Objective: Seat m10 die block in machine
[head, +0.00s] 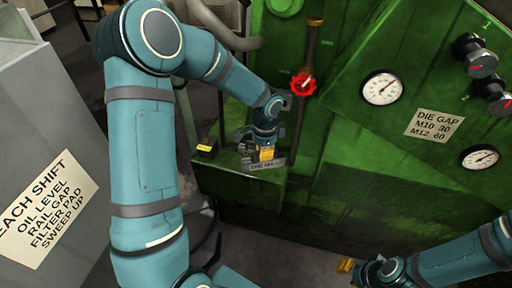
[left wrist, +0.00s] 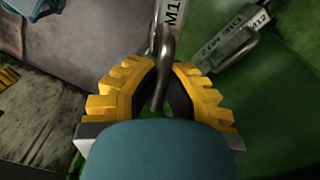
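My left gripper (head: 266,154) is at the front of the green machine, over the ledge on its left part. In the left wrist view its yellow fingers (left wrist: 165,75) are closed around a bent metal handle (left wrist: 163,78). The handle belongs to a grey block (left wrist: 170,14) marked "M1", with the rest of the mark cut off; I take it for the die block. My gripper hides most of it in the head view, so I cannot tell if it touches the ledge. My right gripper (head: 346,266) is low at the right, and its finger gap is unclear.
A grey cabinet (head: 45,110) stands at left.

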